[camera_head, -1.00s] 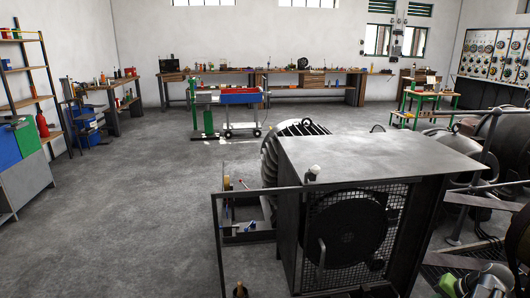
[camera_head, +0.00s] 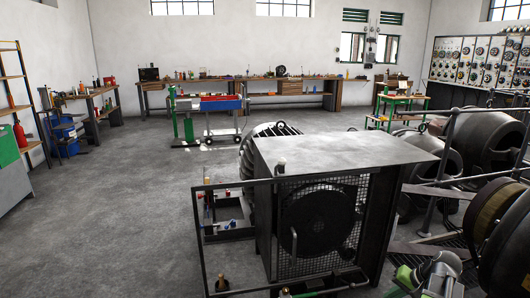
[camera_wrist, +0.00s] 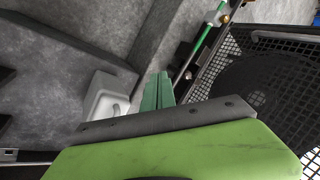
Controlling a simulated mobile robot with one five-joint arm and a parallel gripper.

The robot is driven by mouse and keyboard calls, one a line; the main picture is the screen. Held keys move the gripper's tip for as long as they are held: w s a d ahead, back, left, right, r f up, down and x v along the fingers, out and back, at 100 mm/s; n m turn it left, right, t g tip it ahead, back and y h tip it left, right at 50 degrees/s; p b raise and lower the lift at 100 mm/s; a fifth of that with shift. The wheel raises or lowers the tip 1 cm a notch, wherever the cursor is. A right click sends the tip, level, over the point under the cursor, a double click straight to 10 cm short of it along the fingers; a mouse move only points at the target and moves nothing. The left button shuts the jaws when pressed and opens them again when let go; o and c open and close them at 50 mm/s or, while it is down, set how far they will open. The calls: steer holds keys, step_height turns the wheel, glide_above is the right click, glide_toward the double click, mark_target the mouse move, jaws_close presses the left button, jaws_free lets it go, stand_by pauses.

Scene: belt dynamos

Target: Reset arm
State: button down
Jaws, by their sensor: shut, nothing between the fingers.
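My gripper (camera_wrist: 158,92) shows in the wrist view as two green fingers pressed together, shut and empty, beyond a dark bar and a light green plate. A pale grey box-like part (camera_wrist: 107,97) lies just left of the fingers; I cannot tell whether they touch it. A black mesh guard (camera_wrist: 262,72) is to the right, with a green rod (camera_wrist: 203,45) beside it. In the head view, a green and grey part at the lower right edge looks like my arm; the fingers cannot be made out there.
A dark machine housing (camera_head: 340,150) with a mesh-covered front and a rail frame (camera_head: 200,230) stands close ahead. Large round dynamos (camera_head: 490,140) crowd the right. A tool cart (camera_head: 222,110) and a long workbench (camera_head: 300,82) stand farther back. The left floor is clear.

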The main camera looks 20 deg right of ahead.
steer(key=w+a+n+g, duration=0.15)
steer(key=w+a, duration=0.25)
steer(key=a, duration=0.4)
steer(key=w+a+f+n+y, duration=0.15)
steer(key=w+a, duration=0.25)
steer(key=a, duration=0.4)
steer(key=w+a+n+g+h, duration=0.1)
steer(key=w+a+n, duration=0.25)
steer(key=a, duration=0.45)
steer(key=s+a+f+n+g+h, duration=0.15)
steer(key=a+n, duration=0.25)
steer(key=a, duration=1.5)
step_height(320, 180, up, 18)
steer(key=s+d+g+h+p, duration=0.1)
steer(key=d+p, duration=0.1)
steer(key=p, duration=1.5)
steer(key=shift+s+f+m+h+p, duration=0.2)
steer(key=shift+s+m+h+p, duration=0.15)
steer(key=shift+m+h, duration=0.1)
steer(key=shift+d, duration=0.1)
